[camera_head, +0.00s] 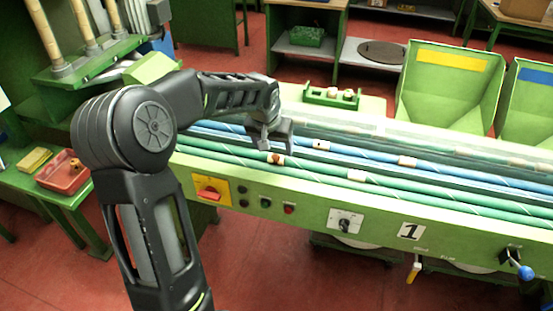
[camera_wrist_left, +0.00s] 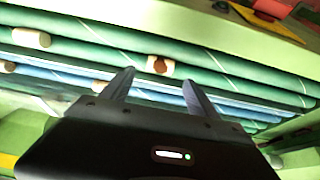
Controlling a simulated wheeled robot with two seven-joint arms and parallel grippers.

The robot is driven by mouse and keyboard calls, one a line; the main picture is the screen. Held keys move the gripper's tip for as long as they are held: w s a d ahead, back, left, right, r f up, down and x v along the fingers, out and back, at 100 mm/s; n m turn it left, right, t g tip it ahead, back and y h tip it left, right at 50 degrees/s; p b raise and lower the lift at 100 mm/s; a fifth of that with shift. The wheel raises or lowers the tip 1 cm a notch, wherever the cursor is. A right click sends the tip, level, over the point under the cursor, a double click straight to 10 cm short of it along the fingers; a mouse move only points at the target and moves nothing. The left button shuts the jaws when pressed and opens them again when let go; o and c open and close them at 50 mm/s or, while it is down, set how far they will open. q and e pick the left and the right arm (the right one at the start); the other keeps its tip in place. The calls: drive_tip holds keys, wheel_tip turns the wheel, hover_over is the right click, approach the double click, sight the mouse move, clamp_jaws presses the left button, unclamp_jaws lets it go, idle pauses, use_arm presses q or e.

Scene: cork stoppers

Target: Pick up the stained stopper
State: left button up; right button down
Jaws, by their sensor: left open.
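The stained stopper (camera_head: 276,159), pale cork with a dark brown patch, lies on the green ropes of the sorting machine in the head view. It also shows in the left wrist view (camera_wrist_left: 160,65), just beyond and between the finger tips. My left gripper (camera_head: 268,142) is open and empty, just above and slightly left of the stained stopper in the head view. In the left wrist view its two fingers (camera_wrist_left: 158,84) are spread apart, with no contact on the stopper visible. My right gripper is not in view.
Plain stoppers lie on the ropes, such as one on the green ropes (camera_head: 356,176) and others on the blue ropes (camera_head: 407,161). The green machine front (camera_head: 300,203) carries knobs and switches. A small green tray (camera_head: 332,97) with stoppers stands behind, and green bins (camera_head: 449,90) at the back right.

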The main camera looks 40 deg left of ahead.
sight(276, 156)
use_arm(q)
drive_tip(key=shift+p+x, duration=0.65)
drive_tip(key=shift+x, duration=2)
drive_tip(key=c, duration=1.4)
wheel_tip(276, 156, up, 10)
drive_tip(key=b, duration=0.1)
